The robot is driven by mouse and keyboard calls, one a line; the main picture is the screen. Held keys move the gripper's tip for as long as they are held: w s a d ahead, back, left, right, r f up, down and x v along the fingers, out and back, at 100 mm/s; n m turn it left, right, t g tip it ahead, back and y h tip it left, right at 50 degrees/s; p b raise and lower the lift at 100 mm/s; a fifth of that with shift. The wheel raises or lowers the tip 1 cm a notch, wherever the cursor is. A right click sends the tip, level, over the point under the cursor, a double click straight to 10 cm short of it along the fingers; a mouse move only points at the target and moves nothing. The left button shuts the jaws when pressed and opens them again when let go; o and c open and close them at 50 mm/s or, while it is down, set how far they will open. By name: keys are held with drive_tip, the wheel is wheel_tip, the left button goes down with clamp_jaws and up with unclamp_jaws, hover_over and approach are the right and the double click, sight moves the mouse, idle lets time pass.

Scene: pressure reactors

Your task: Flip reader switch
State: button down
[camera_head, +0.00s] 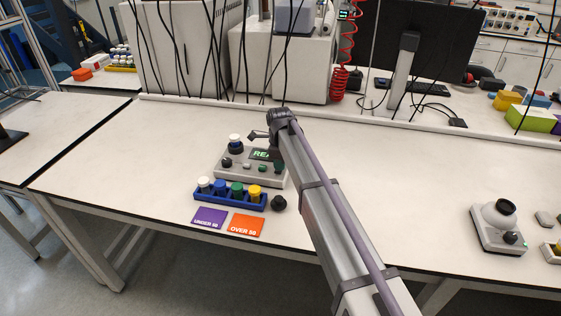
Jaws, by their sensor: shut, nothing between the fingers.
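The reader (232,174) is a grey box on the white bench, left of centre. Its green-lit display (261,154) shows the letters "REA", with the rest hidden behind my arm. A white-capped dark vial (235,143) stands at its back left. A black knob (227,162) and several small controls line its front; I cannot tell which one is the switch or its position. My gripper (252,135) is shut and empty. It appears just above the reader's back edge, right of the white-capped vial. My arm covers the reader's right side.
A blue rack (230,200) with white-, blue-, green- and yellow-capped vials sits in front of the reader. A black round piece (278,203) is beside it. Purple (209,218) and orange (246,225) cards lie in front. The bench to the right is clear up to another device (497,230).

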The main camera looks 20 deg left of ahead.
idle(0.3)
wheel_tip(320, 180, up, 14)
drive_tip(key=p, duration=1.4)
drive_tip(key=shift+s, duration=0.15)
drive_tip(key=f+b, duration=0.9)
drive_tip(key=s+f+b, duration=0.1)
drive_tip(key=f+b, duration=0.4)
drive_tip(key=shift+a, duration=0.15)
